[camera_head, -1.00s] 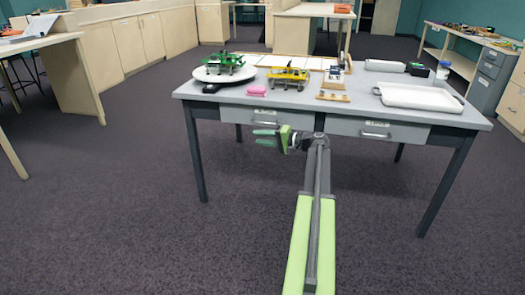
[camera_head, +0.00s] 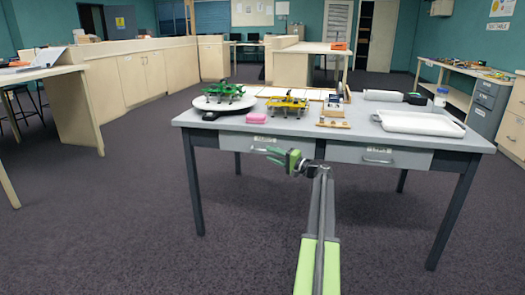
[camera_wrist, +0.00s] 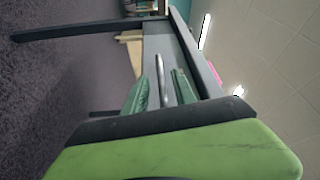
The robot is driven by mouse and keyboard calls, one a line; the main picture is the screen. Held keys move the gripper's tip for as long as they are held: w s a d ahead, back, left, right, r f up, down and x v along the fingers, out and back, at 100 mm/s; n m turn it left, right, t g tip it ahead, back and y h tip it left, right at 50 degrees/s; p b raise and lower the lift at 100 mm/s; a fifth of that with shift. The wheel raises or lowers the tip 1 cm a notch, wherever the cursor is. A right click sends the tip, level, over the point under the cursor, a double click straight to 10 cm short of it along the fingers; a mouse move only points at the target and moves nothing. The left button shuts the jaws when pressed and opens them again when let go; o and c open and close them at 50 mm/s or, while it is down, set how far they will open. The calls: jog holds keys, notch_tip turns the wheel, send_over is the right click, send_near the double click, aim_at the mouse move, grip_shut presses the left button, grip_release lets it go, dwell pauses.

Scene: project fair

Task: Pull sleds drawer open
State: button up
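The grey table (camera_head: 345,115) has two front drawers, both flush with the front. Each bears a small label that I cannot read. The left drawer (camera_head: 235,141) is the one at my gripper (camera_head: 272,156); the right drawer (camera_head: 340,153) has a visible metal handle (camera_head: 378,158). My gripper's green fingers point at the left drawer's right part. In the wrist view the fingers (camera_wrist: 160,90) are open, one on each side of the left drawer's metal handle (camera_wrist: 160,78). I cannot tell whether they touch it.
On the table stand a green model (camera_head: 222,91) on a white turntable (camera_head: 222,104), a yellow model (camera_head: 287,105), a pink block (camera_head: 256,117) and a white tray (camera_head: 420,122). Side benches (camera_head: 60,80) stand left. The carpet before the table is clear.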

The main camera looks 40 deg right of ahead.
aim_at(265, 151)
jog(key=w, duration=0.4)
jog(key=w+a, duration=0.1)
jog(key=shift+w+r, duration=0.2)
jog(key=shift+w, duration=0.2)
jog(key=shift+c, duration=0.3)
grip_shut()
dwell(0.6)
